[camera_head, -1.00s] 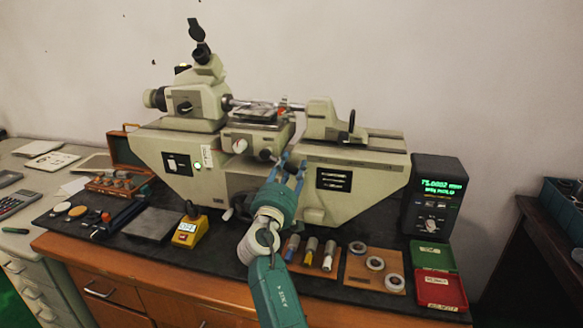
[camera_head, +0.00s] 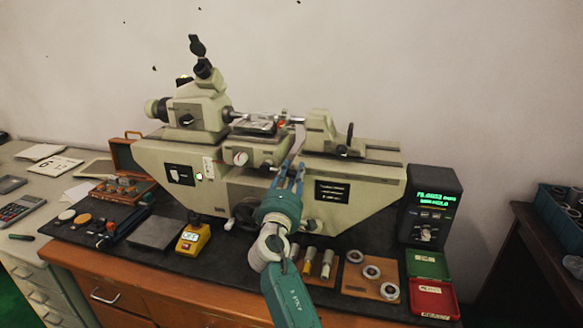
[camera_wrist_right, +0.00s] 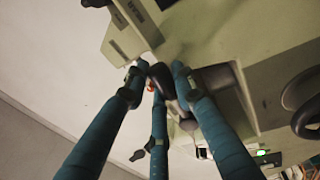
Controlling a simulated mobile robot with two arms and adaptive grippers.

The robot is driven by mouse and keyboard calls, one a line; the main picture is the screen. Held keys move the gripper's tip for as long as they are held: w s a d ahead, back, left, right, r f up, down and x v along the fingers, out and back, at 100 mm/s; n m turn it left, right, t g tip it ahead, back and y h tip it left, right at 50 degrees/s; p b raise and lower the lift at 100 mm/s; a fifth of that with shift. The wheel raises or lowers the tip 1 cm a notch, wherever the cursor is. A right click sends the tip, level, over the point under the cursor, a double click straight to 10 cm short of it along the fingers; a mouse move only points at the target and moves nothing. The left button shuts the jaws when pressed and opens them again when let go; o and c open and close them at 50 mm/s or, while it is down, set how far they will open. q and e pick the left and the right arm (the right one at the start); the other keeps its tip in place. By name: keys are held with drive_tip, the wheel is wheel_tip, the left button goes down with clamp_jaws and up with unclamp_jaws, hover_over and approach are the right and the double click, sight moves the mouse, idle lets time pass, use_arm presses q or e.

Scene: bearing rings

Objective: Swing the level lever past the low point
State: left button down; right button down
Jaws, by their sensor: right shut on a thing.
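My right gripper (camera_head: 292,172) reaches up to the front of the beige measuring machine (camera_head: 345,178), just below its middle stage. In the right wrist view its blue fingers (camera_wrist_right: 160,78) are closed around a dark rounded grip, which appears to be the level lever (camera_wrist_right: 163,82). The fingers hide much of it, and its tilt is hard to judge. In the head view a slim pale piece (camera_head: 298,138) stands just above the fingertips; I cannot tell whether it belongs to the lever. My left gripper is not in view.
A round dial (camera_head: 240,158) sits left of the fingers. Below are the yellow box (camera_head: 193,239), several small cylinders, and a ring board (camera_head: 360,285). A digital readout (camera_head: 433,205) and red and green trays stand right. The wall behind is bare.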

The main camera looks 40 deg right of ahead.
sight(288, 174)
drive_tip(key=r+n+p, duration=0.2)
drive_tip(key=p, duration=0.1)
drive_tip(key=r+n+y+p, duration=0.1)
drive_tip(key=r+n+p, duration=0.1)
drive_tip(key=n+p, duration=0.1)
drive_tip(key=shift+w+a, duration=0.1)
drive_tip(key=shift+w, duration=0.1)
drive_tip(key=shift+w+a+r+n+t+p, duration=0.1)
drive_tip(key=shift+n+t+p, duration=0.05)
drive_tip(key=shift+n+p, duration=0.35)
drive_tip(key=shift+w+a+r+n+t+p, duration=0.1)
drive_tip(key=shift+n+t+p, duration=0.05)
drive_tip(key=shift+n+p, duration=0.3)
drive_tip(key=c, duration=1.4)
unclamp_jaws()
drive_tip(key=shift+d+f, duration=0.1)
drive_tip(key=shift+f, duration=0.1)
drive_tip(key=shift+s+a, duration=0.3)
drive_tip(key=shift+a, duration=0.1)
drive_tip(key=v, duration=1.1)
